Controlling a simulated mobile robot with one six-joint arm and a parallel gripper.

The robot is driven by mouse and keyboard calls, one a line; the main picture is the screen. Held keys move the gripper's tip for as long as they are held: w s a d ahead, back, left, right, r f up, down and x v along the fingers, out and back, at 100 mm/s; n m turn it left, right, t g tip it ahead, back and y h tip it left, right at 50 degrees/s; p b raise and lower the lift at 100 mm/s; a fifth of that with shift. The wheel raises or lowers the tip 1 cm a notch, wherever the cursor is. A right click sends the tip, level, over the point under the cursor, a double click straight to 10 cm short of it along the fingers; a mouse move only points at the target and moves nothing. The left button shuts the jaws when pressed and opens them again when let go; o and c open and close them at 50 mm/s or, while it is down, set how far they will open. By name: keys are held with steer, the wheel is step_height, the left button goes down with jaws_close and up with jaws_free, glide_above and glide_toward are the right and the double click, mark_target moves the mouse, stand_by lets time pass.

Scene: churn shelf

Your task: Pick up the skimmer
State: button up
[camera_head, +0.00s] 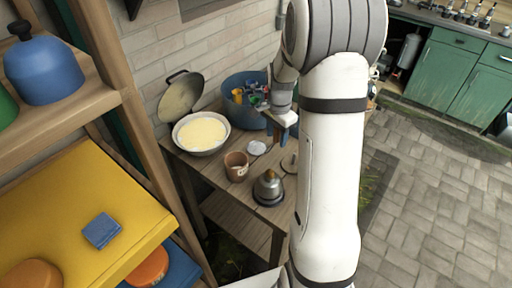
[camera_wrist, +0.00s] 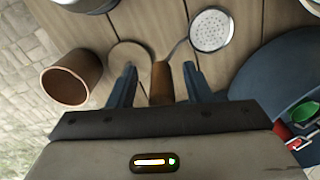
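The skimmer has a pale, perforated round head (camera_wrist: 211,30), a thin metal neck and a brown wooden handle (camera_wrist: 161,84). Its white head also shows on the wooden table in the head view (camera_head: 256,148). In the wrist view, my gripper (camera_wrist: 159,68) is open, with one blue finger on each side of the wooden handle. There is a visible gap between the handle and each finger. I cannot tell how far above the table the fingertips are. In the head view, my arm hides the handle and part of the gripper.
A brown pot (camera_head: 236,167), a metal kettle-like vessel (camera_head: 268,189) and a round wooden disc (camera_wrist: 131,57) are close by. A bowl of yellow cream (camera_head: 201,134) and a blue tub (camera_head: 238,112) with colourful items stand behind. A yellow shelf (camera_head: 70,210) is at left.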

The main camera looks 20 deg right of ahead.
steer(key=c, duration=0.9)
